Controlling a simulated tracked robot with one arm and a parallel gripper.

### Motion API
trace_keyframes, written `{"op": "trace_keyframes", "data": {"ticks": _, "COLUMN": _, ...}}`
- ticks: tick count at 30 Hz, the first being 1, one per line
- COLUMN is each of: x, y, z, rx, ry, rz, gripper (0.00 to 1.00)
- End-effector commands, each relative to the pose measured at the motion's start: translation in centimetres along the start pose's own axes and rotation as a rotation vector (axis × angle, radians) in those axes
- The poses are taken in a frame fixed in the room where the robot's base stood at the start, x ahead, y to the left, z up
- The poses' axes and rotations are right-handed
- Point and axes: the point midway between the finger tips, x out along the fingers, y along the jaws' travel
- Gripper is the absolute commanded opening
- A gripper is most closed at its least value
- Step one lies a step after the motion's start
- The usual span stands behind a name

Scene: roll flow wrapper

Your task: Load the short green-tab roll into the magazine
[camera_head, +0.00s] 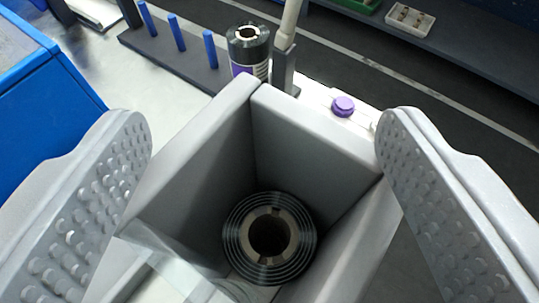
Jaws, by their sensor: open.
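A film roll (235,240) with a grey notched core stands upright, end-up, low inside an open-topped grey box (315,130). I cannot see a green tab on it, and its lower part is hidden. The grey box may be the magazine; I cannot tell. My gripper (262,122) is open and empty. Its two dotted fingers are wide apart, one on each side of the box, and the roll lies between and below them in the picture. I see no finger touching the roll.
Another dark roll (262,50) with a purple-and-white label stands on a dark rack with several blue pegs (176,33). A purple knob (343,106) is behind the box. A blue bin (40,110) is at left. A white tray (405,20) holds small parts beyond a dark belt.

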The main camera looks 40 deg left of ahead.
Motion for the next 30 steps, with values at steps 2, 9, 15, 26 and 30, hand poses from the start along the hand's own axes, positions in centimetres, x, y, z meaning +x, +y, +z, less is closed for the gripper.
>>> {"op": "trace_keyframes", "data": {"ticks": 2, "x": -0.7, "y": -0.1, "z": 0.3, "rx": 0.000, "ry": -0.005, "rz": -0.001, "gripper": 0.74}}
{"op": "trace_keyframes", "data": {"ticks": 9, "x": -4.8, "y": 0.1, "z": 0.1, "rx": 0.001, "ry": -0.002, "rz": 0.003, "gripper": 0.74}}
{"op": "trace_keyframes", "data": {"ticks": 15, "x": -8.8, "y": 0.2, "z": 0.1, "rx": 0.000, "ry": -0.002, "rz": 0.006, "gripper": 0.74}}
{"op": "trace_keyframes", "data": {"ticks": 26, "x": -13.2, "y": 0.2, "z": 0.1, "rx": 0.000, "ry": -0.001, "rz": 0.005, "gripper": 0.74}}
{"op": "trace_keyframes", "data": {"ticks": 30, "x": -13.6, "y": 0.2, "z": 0.1, "rx": 0.001, "ry": 0.000, "rz": 0.005, "gripper": 0.74}}
